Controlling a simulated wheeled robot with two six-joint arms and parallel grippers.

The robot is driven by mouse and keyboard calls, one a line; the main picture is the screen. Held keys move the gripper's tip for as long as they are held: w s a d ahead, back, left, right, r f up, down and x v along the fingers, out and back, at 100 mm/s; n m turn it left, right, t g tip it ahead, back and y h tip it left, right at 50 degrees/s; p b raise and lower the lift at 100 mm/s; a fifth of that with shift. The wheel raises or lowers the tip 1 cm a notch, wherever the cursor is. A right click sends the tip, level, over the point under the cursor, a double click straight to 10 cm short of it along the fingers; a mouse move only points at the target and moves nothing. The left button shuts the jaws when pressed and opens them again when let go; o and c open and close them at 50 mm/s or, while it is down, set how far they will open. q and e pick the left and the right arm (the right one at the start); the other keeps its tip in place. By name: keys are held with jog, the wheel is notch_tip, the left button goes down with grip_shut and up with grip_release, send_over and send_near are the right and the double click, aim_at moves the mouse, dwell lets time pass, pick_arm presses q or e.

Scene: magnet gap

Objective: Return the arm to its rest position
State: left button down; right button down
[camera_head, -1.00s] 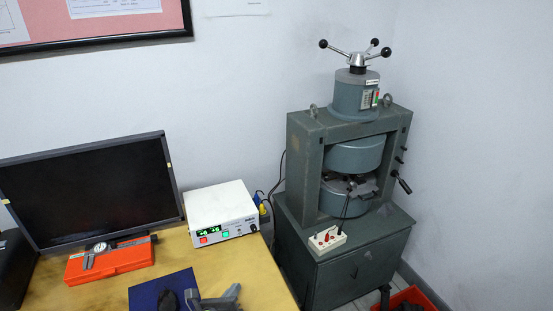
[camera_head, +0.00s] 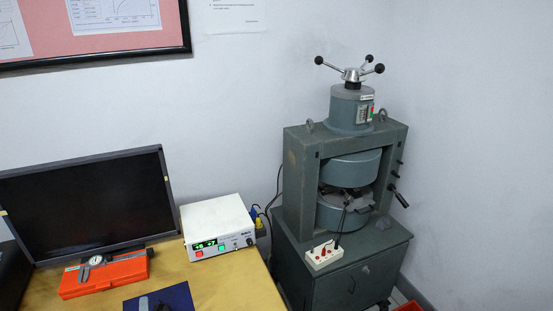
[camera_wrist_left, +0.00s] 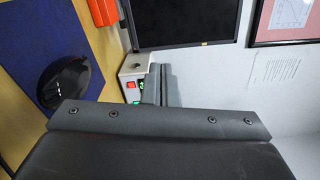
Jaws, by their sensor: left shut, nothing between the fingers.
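My left gripper (camera_wrist_left: 158,84) shows in the left wrist view with its two grey fingers together and nothing between them. In the head view only a small grey piece, probably its tip, shows at the bottom edge near the blue mat (camera_head: 181,294). The gripper is not touching the electromagnet (camera_head: 348,180), which stands at the right on its grey cabinet (camera_head: 335,280). My right gripper is not in view.
The wooden table (camera_head: 225,287) carries a monitor (camera_head: 85,205), a white power supply (camera_head: 217,226) and an orange case (camera_head: 103,277) with a caliper. A dark mouse (camera_wrist_left: 70,83) lies on the mat. A red-switched socket box (camera_head: 324,254) sits on the cabinet front.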

pick_arm(q)
jog(key=s+a+f+n+g+y, duration=0.2)
jog(key=s+a+n+g, duration=0.5)
jog(key=s+n, duration=0.5)
jog(key=s+d+f+n+g+h, duration=0.1)
jog(key=s+d+n+g+h, duration=0.2)
jog(key=s, duration=0.4)
jog(key=s+d+f+n+g+h, duration=0.25)
jog(key=s+d+h, duration=0.2)
jog(key=s, duration=0.35)
notch_tip(320, 180, down, 24)
jog(key=a+g, duration=0.1)
jog(key=g, duration=0.1)
jog(key=s+d+f, duration=0.1)
jog(key=s+f, duration=1.4)
jog(key=shift+f+m+g, duration=0.25)
jog(key=shift+m+g, duration=0.2)
